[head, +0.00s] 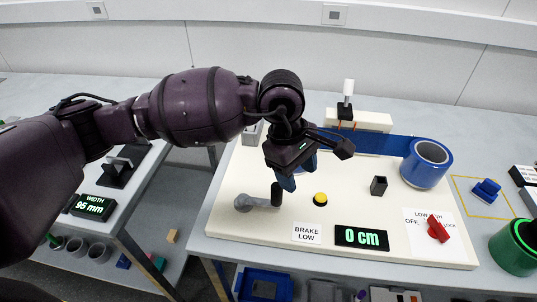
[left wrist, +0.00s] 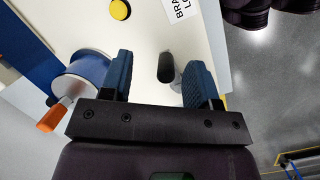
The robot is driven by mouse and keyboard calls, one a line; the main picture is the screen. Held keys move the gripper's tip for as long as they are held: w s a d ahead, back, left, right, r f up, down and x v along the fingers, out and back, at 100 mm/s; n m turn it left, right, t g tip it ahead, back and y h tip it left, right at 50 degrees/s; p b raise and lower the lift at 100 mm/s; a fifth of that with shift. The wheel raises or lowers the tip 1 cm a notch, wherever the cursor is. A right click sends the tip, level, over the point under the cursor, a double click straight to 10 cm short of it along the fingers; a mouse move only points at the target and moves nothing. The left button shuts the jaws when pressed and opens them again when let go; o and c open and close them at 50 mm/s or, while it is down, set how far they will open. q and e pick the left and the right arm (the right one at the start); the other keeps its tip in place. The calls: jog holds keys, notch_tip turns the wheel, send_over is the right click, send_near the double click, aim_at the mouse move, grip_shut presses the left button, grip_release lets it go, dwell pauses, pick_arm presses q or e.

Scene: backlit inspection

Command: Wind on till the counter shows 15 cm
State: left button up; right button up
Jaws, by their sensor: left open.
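The crank has a grey hub (head: 243,203) and an upright black handle (head: 277,195), at the left front of the cream board (head: 290,258). My left gripper (head: 299,172) is open above the board, close to the handle. In the left wrist view the black handle (left wrist: 166,67) appears between the two open blue fingers, nearer the right one, with no visible grip on it. Whether its height matches the fingertips is unclear. The counter (head: 361,238) reads 0 cm in green. My right gripper is not in view.
A yellow button (head: 320,199) stands right of the crank. A red knob (head: 437,230) sits at the board's front right. A blue roll (head: 427,165) and a black post (head: 378,186) stand behind. A brake label (head: 307,233) lies left of the counter. A gap separates the left table.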

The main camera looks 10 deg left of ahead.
aim_at(277, 185)
pick_arm(q)
jog(key=a, duration=0.1)
jog(key=w+a+y, duration=0.1)
jog(key=a+m+y, duration=0.1)
jog(key=shift+w+a+f+t, duration=0.2)
jog(key=shift+a+f+t, duration=0.1)
jog(key=shift+a, duration=0.1)
jog(key=shift+s+a+r+y, duration=0.1)
jog(key=shift+s+a+y, duration=0.05)
jog(key=shift+y, duration=0.25)
jog(key=shift+s+m, duration=0.15)
jog(key=shift+m, duration=0.25)
jog(key=shift+f, duration=0.25)
notch_tip(277, 185, down, 10)
jog(key=b, duration=0.4)
jog(key=shift+r, duration=0.25)
jog(key=shift+r+p, duration=0.3)
jog(key=shift+r, duration=0.35)
jog(key=shift+c, duration=1.3)
jog(key=shift+r, duration=0.1)
jog(key=c, duration=0.5)
jog(key=shift+c, duration=0.2)
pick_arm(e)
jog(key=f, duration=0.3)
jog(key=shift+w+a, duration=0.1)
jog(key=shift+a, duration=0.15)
